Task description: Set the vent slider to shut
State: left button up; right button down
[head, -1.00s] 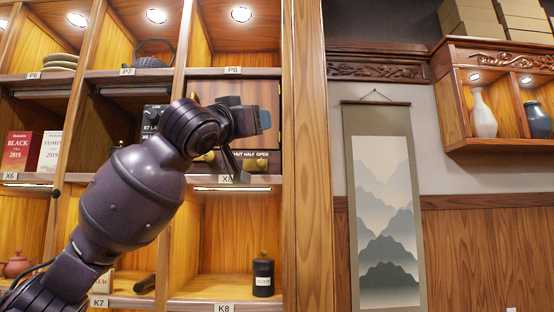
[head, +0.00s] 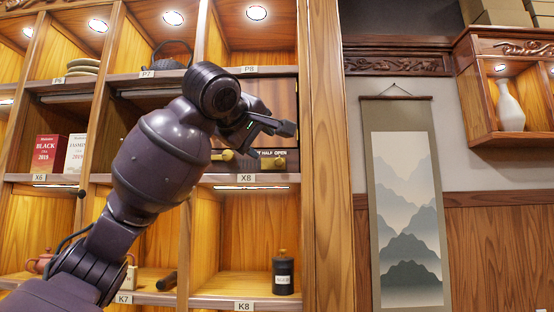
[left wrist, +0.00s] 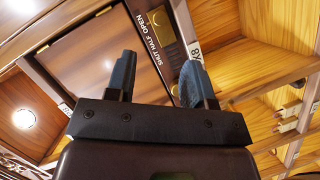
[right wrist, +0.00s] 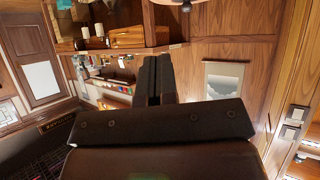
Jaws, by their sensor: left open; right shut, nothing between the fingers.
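The vent slider sits on a dark strip below a wooden panel (head: 284,98) in the cubby above tag X8. The strip's label (head: 273,153) reads "HALF OPEN" in the head view; the left wrist view shows "SHUT HALF OPEN" (left wrist: 144,38). A brass knob (head: 279,163) sits under the label's right part; its exact mark is unclear. It also shows in the left wrist view (left wrist: 160,24). A second brass piece (head: 228,156) lies left, partly hidden. My left gripper (head: 267,141) is open and empty, in front of the panel. My right gripper (right wrist: 158,78) is shut and empty, away from the slider.
A wooden post (head: 327,150) stands right of the cubby. Below, a black canister (head: 283,272) stands in K8. Red and white boxes (head: 46,153) stand in X6. A teapot (head: 172,55) sits above. A scroll (head: 405,200) hangs on the right wall.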

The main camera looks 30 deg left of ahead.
aim_at(278, 161)
pick_arm(q)
jog(key=p+x, duration=0.2)
jog(key=x, duration=0.7)
jog(key=shift+d, duration=0.1)
jog(key=shift+w, duration=0.45)
jog(key=shift+f, duration=0.1)
jog(key=c, duration=0.8)
grip_shut()
